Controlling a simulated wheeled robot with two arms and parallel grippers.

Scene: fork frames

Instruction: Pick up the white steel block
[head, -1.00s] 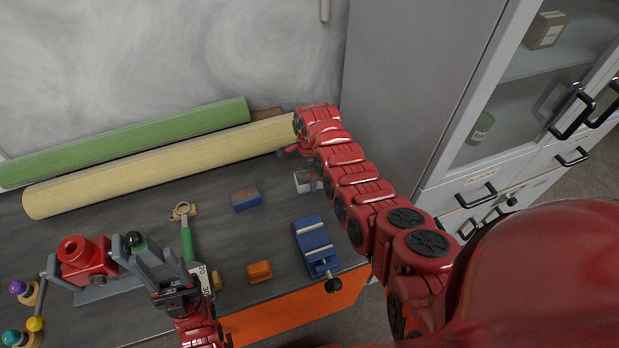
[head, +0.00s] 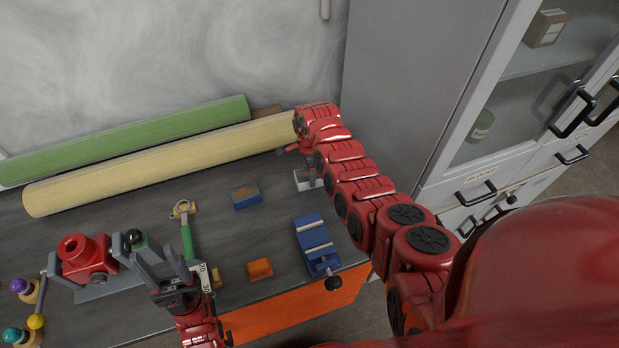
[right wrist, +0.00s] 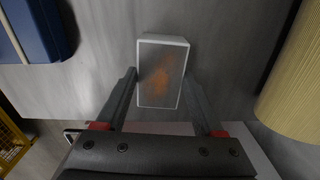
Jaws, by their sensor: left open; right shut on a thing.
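The white steel block (head: 303,183) is at the back right of the dark bench, partly hidden by my right arm. In the right wrist view the block (right wrist: 162,70) is white with an orange-brown patch on its face. My right gripper (right wrist: 160,95) is shut on it, one finger on each side. In the head view the right gripper's fingers are mostly hidden behind my arm. My left gripper (head: 158,268) is open and empty at the front left, above the bench near the grey-and-red device.
A blue block (head: 246,195), blue vise (head: 316,245) and orange block (head: 260,269) lie nearby. A green-handled tool (head: 187,240) and red device (head: 83,258) are left. A yellow roll (head: 160,166) and green bar (head: 125,142) lie behind. A grey cabinet (head: 415,90) stands right.

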